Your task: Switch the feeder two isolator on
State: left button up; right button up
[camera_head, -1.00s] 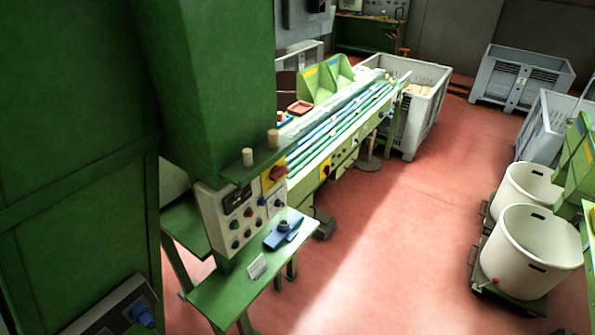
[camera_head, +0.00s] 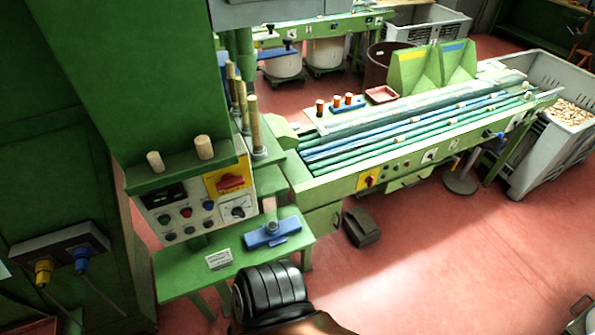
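A red rotary isolator handle on a yellow plate (camera_head: 230,182) sits at the upper right of the grey control panel (camera_head: 182,214) on the green machine. The handle looks roughly level, but its label is too small to read. A second red switch on a yellow plate (camera_head: 369,179) is on the front of the long feeder table (camera_head: 335,193). I cannot tell from labels which one is feeder two. Neither gripper's fingers show. A black ribbed part rises at the bottom edge, and I cannot tell whether it belongs to my arm.
A green shelf (camera_head: 180,285) below the panel bears a blue tool (camera_head: 272,236) and a small white card (camera_head: 219,259). Corks (camera_head: 204,147) stand on the ledge above the panel. A dark pedal box (camera_head: 361,228) is on the red floor (camera_head: 450,270), which is open at right.

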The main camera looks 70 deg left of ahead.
aim_at(229, 180)
jog(key=i, duration=0.85)
jog(key=u, duration=2.25)
